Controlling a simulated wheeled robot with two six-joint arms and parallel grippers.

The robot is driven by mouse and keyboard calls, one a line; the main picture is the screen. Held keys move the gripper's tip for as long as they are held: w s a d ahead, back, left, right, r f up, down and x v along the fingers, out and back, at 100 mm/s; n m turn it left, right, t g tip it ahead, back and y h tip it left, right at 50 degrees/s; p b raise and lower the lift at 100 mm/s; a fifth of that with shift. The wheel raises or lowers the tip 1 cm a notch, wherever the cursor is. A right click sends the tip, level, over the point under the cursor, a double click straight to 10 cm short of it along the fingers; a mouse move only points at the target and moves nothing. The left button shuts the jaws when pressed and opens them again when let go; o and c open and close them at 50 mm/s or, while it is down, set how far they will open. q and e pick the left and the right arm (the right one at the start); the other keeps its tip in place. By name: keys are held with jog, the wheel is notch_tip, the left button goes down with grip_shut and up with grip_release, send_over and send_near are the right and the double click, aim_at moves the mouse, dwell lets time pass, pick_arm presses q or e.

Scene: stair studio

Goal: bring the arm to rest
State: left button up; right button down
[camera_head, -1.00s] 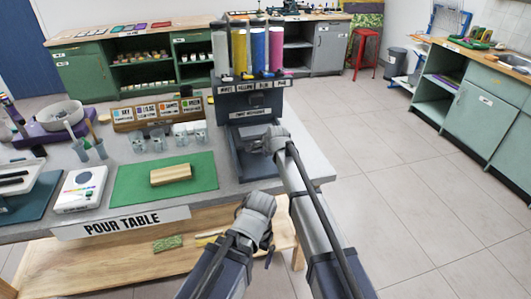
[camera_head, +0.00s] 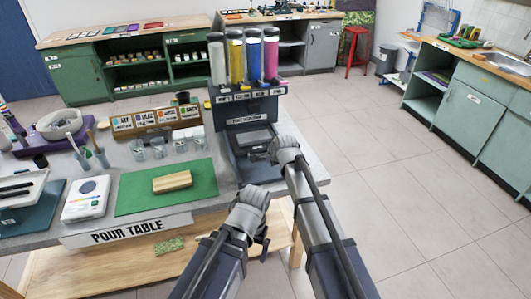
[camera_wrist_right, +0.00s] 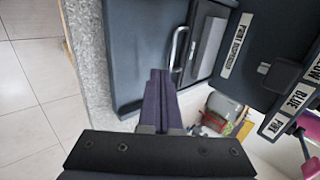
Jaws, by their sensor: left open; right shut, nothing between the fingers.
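My right gripper (camera_head: 268,156) is in front of the paint dispenser (camera_head: 248,108), over its lower base. In the right wrist view its dark fingers (camera_wrist_right: 160,78) are together with nothing between them. There the fingertips appear close to a metal handle (camera_wrist_right: 178,46) on the dispenser; I cannot tell whether they touch. My left gripper (camera_head: 264,244) is open and empty, low beside the front edge of the pour table (camera_head: 205,212). Its fingers are small and partly hidden by my wrist in the head view.
A wooden block (camera_head: 172,182) lies on a green mat (camera_head: 130,193). Several clear cups (camera_head: 158,149) stand behind it. White, yellow, blue and pink tubes (camera_head: 235,58) top the dispenser. A lower wooden shelf (camera_head: 120,270) lies under the table. Open floor (camera_head: 400,190) is to the right.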

jog(key=shift+p+v, duration=0.4)
jog(key=shift+v, duration=0.75)
jog(key=s+d+f+n+g+h, duration=0.1)
jog(key=s+d+n+g, duration=0.1)
jog(key=s+n, duration=0.4)
jog(key=s+d+f+n+g+h, duration=0.1)
jog(key=s+n, duration=0.5)
jog(key=s, duration=1)
jog(key=s+d+f+n+g+h, duration=0.2)
jog(key=s+n+g, duration=0.3)
jog(key=s, duration=0.6)
jog(key=shift+d+f+n, duration=0.5)
jog(key=shift+d+f, duration=0.05)
jog(key=shift+f, duration=0.05)
